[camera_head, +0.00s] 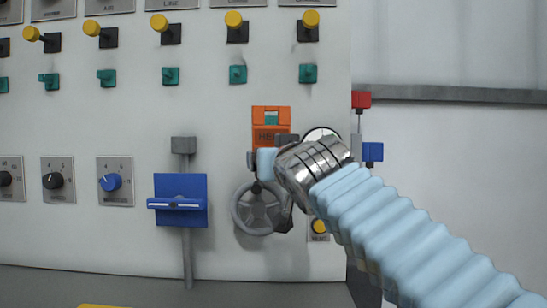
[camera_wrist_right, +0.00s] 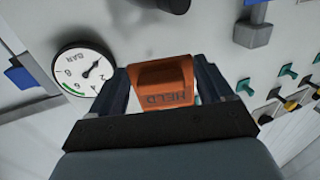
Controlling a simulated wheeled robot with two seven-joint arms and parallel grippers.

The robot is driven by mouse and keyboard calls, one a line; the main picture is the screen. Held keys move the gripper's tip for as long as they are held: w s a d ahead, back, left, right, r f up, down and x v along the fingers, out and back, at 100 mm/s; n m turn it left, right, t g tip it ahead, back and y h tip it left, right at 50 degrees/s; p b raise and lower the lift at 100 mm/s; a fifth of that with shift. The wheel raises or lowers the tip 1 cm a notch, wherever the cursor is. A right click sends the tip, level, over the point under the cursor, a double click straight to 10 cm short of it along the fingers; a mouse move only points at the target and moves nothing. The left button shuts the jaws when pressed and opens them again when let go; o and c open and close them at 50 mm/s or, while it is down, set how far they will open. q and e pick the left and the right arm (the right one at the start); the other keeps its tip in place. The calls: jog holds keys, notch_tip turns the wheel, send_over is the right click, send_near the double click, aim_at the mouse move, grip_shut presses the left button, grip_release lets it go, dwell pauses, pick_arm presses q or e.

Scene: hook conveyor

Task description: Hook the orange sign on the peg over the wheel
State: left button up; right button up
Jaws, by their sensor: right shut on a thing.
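The orange sign (camera_head: 258,135), with dark lettering, is upright in front of the panel, just above the grey handwheel (camera_head: 239,215). My right gripper (camera_head: 268,152) is shut on the sign's lower part. In the right wrist view the sign (camera_wrist_right: 165,75) is between the two fingers, and its lettering reads HELD. A teal patch (camera_head: 271,119) shows through the opening near the sign's top, possibly the peg. I cannot tell whether the sign hangs on it. My gripper hides part of the wheel. My left gripper is not in view.
A round gauge (camera_wrist_right: 83,75) is close beside the sign in the right wrist view. A blue block (camera_head: 180,188) on a grey post is left of the wheel. Teal pegs (camera_head: 307,73) and yellow-knobbed levers (camera_head: 234,20) line the panel above. Red (camera_head: 361,99) and blue (camera_head: 372,152) fittings are at its right edge.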

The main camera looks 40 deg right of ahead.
jog(key=shift+w+d+f+p, duration=0.2)
jog(key=shift+w+d, duration=0.65)
jog(key=shift+w, duration=0.15)
jog(key=shift+w+d+f+p, duration=0.15)
jog(key=shift+w+d+f, duration=0.1)
jog(key=shift+w+d, duration=0.65)
jog(key=shift+w+d+f+p, duration=0.2)
jog(key=shift+w+d, duration=0.55)
jog(key=shift+w, duration=0.3)
jog(key=o, duration=1)
jog(key=shift+c, duration=0.2)
jog(key=shift+s, duration=0.1)
jog(key=b+v, duration=0.2)
jog(key=v, duration=1.1)
jog(key=shift+s+a+b, duration=0.2)
jog(key=shift+s+b, duration=0.1)
